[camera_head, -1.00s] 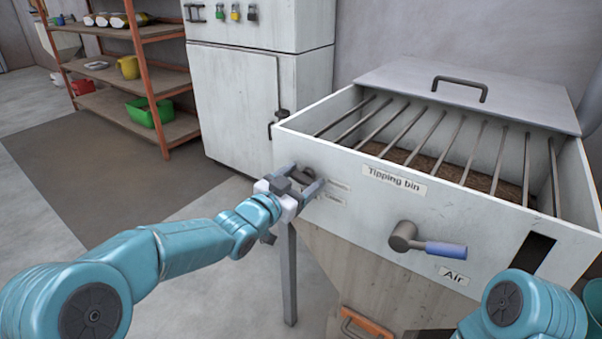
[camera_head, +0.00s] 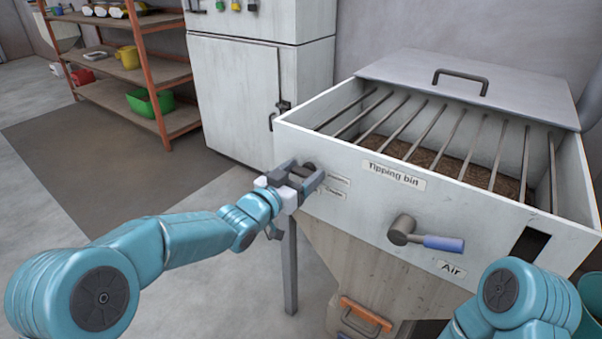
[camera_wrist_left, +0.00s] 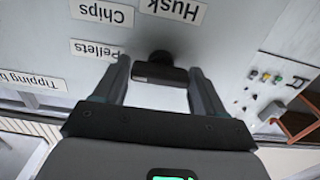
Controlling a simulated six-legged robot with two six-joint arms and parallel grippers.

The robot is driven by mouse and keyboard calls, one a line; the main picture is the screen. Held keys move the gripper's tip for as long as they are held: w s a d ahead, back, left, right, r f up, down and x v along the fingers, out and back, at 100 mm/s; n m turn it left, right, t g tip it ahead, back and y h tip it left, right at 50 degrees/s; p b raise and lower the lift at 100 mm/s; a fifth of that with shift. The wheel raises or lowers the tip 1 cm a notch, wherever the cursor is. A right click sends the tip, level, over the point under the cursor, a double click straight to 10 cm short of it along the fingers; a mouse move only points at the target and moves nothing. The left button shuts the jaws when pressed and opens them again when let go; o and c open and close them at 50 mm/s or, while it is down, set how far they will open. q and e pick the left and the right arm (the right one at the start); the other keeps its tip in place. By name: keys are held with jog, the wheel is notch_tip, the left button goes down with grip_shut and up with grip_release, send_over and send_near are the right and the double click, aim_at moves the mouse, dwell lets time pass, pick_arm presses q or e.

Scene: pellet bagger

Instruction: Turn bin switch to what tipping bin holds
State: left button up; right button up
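The tipping bin (camera_head: 350,190) stands at the right with a grate over brown loose material (camera_head: 425,155), too coarse in view to name surely. The dark bin switch (camera_wrist_left: 160,70) is on its front panel, with labels Husk (camera_wrist_left: 173,10), Chips (camera_wrist_left: 102,12) and Pellets (camera_wrist_left: 97,50) upside down in the left wrist view. My left gripper (camera_head: 308,172) is at the panel's left end. In the left wrist view (camera_wrist_left: 160,82) its fingers are apart, one on each side of the switch; firm contact is not clear. My right gripper is out of view.
An Air lever (camera_head: 430,242) with a blue handle sticks out from the bin front. A white cabinet (camera_head: 240,95) stands behind, a shelf rack (camera_head: 130,75) at the left. An orange handle (camera_head: 365,313) is low under the bin. The floor at left is clear.

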pick_arm(q)
jog(key=shift+o, duration=1.1)
jog(key=p+v, duration=0.1)
jog(key=v, duration=1.5)
jog(key=shift+s+p, duration=0.2)
jog(key=shift+p, duration=0.15)
jog(key=shift+a, duration=0.2)
